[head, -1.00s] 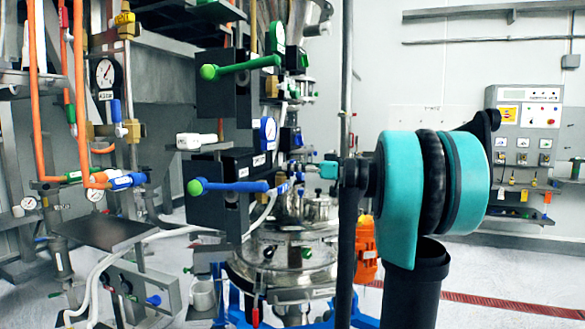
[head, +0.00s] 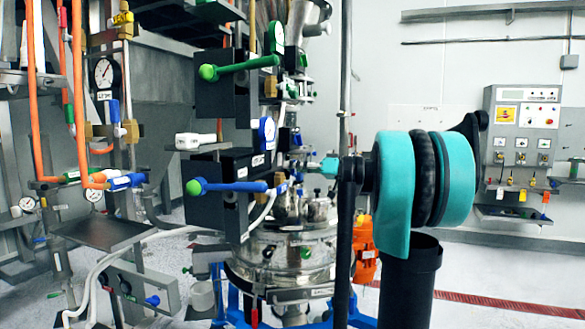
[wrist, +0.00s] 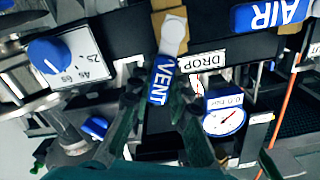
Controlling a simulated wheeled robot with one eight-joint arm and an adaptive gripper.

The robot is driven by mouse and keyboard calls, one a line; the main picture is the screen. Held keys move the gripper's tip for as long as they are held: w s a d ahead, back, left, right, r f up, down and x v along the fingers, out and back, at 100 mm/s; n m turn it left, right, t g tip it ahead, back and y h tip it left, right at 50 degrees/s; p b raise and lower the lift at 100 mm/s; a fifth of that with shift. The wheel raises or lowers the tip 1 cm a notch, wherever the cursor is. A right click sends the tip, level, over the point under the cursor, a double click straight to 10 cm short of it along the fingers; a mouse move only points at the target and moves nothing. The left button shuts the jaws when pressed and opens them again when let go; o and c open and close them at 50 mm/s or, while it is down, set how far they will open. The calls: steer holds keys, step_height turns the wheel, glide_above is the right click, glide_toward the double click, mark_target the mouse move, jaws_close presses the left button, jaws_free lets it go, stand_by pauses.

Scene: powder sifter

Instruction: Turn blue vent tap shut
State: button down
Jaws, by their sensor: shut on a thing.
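The blue vent tap (wrist: 161,82) has a handle marked VENT and a pale round end at its top in the wrist view. The handle is slightly tilted from the picture's vertical. My gripper (wrist: 157,97) has its two dark green fingers on either side of the lower handle, shut on it. In the head view, my teal and black arm reaches in from the right, and its small teal end part (head: 328,167) is beside the machine. The fingers and the vent tap cannot be made out clearly there.
A blue AIR handle (wrist: 270,14) is at the upper right of the wrist view. A DROP label (wrist: 204,62) and a blue-rimmed gauge (wrist: 223,119) are right of the tap. A blue dial knob (wrist: 48,54) is left. A blue lever (head: 235,187) sticks out in the head view.

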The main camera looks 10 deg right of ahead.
steer(key=m, duration=0.1)
steer(key=w+m, duration=0.1)
steer(key=m, duration=0.1)
steer(key=shift+d+f, duration=0.35)
steer(key=shift+f, duration=0.05)
steer(key=shift+w+d+f+m, duration=0.25)
steer(key=shift+f+m, duration=0.45)
steer(key=shift+m, duration=0.95)
steer(key=shift+w+d+f+m, duration=0.1)
steer(key=shift+w+f+m, duration=0.4)
steer(key=shift+m, duration=1.2)
steer(key=shift+w+d+f+m, duration=0.1)
steer(key=shift+f+m, duration=0.8)
steer(key=shift+m, duration=0.75)
steer(key=c, duration=1.4)
jaws_free()
steer(key=shift+d, duration=0.1)
steer(key=v, duration=1.1)
steer(key=shift+s+d, duration=0.25)
steer(key=shift+d, duration=0.1)
